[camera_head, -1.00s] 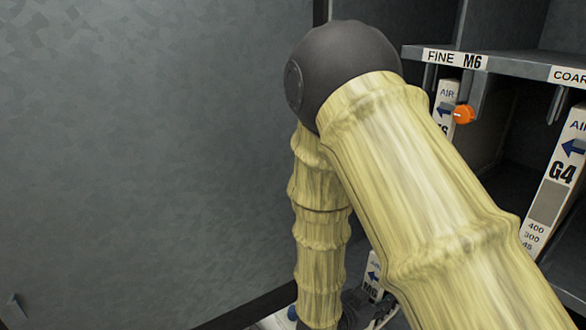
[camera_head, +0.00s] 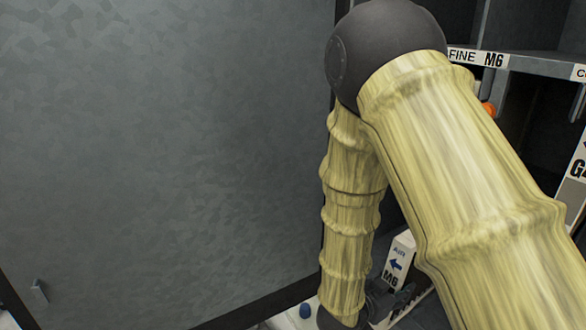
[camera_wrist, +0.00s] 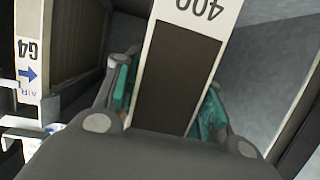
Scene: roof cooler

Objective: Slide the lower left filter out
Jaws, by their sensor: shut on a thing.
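The lower left filter, a white-edged panel marked M6 with a blue arrow, shows at the bottom of the head view (camera_head: 398,262), partly hidden behind my arm. My gripper (camera_wrist: 166,100) shows in the wrist view, its teal-padded fingers on both sides of a white filter edge with a dark patch and a "400" marking (camera_wrist: 178,75). It is shut on that edge. In the head view my gripper is mostly hidden low behind the arm. How far the filter stands out of its slot cannot be told.
A G4 filter (camera_wrist: 30,62) stands at the left of the wrist view; another G4 edge shows at the head view's right. The shelf (camera_head: 525,63) carries FINE M6 labels. An orange knob (camera_head: 488,108) shows beneath it. A large grey panel (camera_head: 160,150) fills the left.

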